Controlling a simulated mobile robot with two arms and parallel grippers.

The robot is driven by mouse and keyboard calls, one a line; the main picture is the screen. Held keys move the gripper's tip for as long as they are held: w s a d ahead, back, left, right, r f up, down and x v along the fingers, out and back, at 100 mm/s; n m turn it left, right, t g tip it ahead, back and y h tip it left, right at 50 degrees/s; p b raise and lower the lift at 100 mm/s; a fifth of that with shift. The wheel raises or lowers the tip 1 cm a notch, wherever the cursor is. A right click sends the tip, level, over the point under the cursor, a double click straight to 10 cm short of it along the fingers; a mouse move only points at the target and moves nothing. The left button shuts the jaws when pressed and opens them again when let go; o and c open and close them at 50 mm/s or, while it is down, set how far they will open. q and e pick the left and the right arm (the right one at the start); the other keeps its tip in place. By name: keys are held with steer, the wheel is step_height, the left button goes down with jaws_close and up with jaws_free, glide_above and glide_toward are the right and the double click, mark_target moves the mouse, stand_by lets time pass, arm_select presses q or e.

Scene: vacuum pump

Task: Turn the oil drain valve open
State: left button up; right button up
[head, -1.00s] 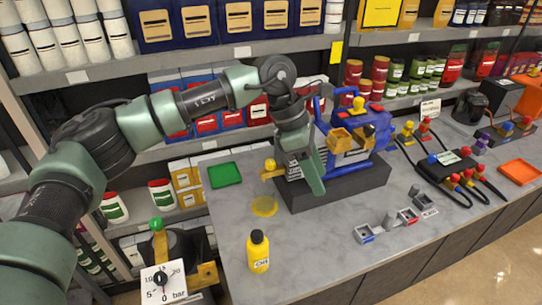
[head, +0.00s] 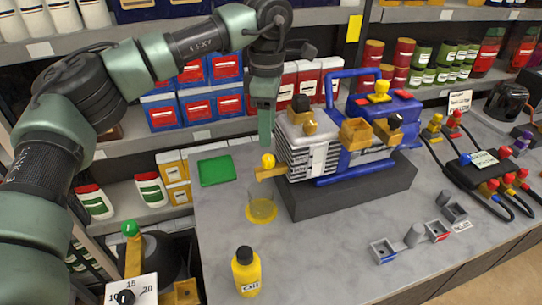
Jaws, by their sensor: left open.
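The blue and grey vacuum pump (head: 335,158) stands on a dark plinth on the counter. The oil drain valve (head: 268,161) is a small yellow knob on a yellow spout at the pump's lower left end. A clear cup (head: 262,206) with yellow liquid at its bottom stands under the spout. My left gripper (head: 266,138) is open and points down, a little above the yellow knob in the picture. One green finger shows clearly; the other is hidden. I cannot tell the depth gap to the knob. My right gripper is not in view.
A yellow oil bottle (head: 246,272) stands at the front of the counter. A green tray (head: 217,170) lies left of the pump. Small grey holders (head: 383,250) lie front right, cables and a black manifold (head: 475,172) far right. Stocked shelves stand behind.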

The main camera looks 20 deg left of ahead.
mark_target(268, 157)
arm_select(q)
step_height(268, 157, down, 8)
steer(key=shift+r+p, duration=0.25)
steer(key=shift+p, duration=0.8)
steer(key=shift+w+f, duration=0.15)
steer(key=shift+f, duration=0.15)
steer(key=shift+r, duration=0.1)
jaws_close()
